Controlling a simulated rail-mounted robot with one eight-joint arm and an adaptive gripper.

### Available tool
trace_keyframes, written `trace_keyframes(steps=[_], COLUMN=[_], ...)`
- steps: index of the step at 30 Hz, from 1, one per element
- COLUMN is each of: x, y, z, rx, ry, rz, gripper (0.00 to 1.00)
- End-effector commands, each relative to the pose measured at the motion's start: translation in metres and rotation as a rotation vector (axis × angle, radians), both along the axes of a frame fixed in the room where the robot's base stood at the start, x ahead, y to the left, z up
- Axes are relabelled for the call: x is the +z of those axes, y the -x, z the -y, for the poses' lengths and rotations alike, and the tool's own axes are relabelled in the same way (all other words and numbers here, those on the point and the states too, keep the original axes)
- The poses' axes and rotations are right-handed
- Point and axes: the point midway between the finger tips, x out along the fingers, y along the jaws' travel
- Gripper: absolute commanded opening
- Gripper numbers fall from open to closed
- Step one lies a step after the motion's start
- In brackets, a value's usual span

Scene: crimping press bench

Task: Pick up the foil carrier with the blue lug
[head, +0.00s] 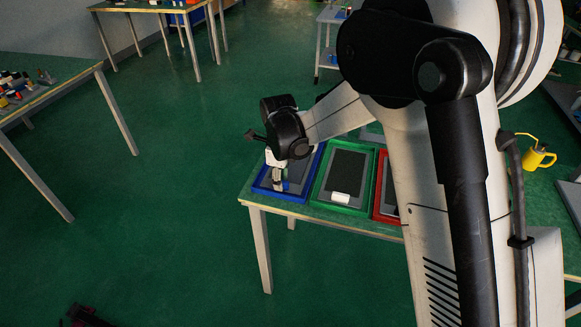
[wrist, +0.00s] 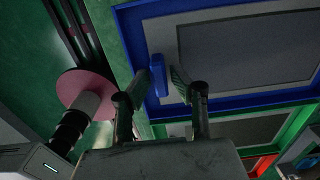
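The foil carrier is a grey plate (wrist: 160,34) with a dark panel, lying in a blue tray (wrist: 137,62). Its small upright blue lug (wrist: 157,76) is at the plate's near edge in the wrist view. My gripper (wrist: 158,84) has its two fingers apart, one on each side of the lug, with gaps visible. I cannot tell how far above the plate the fingertips are. In the head view my gripper (head: 279,184) points down over the blue tray (head: 262,187) at the bench's left end, hiding much of the carrier.
A green tray (head: 318,196) holding a dark panel and a white block (head: 341,198) stands right beside the blue tray. A red tray (head: 379,206) is beyond it, partly behind my arm. A yellow can (head: 538,157) stands farther right.

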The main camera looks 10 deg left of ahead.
Motion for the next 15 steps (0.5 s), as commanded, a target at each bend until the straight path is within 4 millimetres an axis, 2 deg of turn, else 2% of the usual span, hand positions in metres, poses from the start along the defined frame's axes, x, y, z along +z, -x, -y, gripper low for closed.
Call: trace_keyframes(steps=[3,9,14,15], x=[-0.0090,-0.0088,-0.0087,-0.0086], y=[0.0002,0.0002,0.0002,0.0002], z=[0.0002,0.0002,0.0001,0.0001], rx=[0.000,0.000,0.000,0.000], ry=[0.000,0.000,0.000,0.000], rz=[0.000,0.000,0.000,0.000], gripper=[0.22,0.21,0.00,0.00])
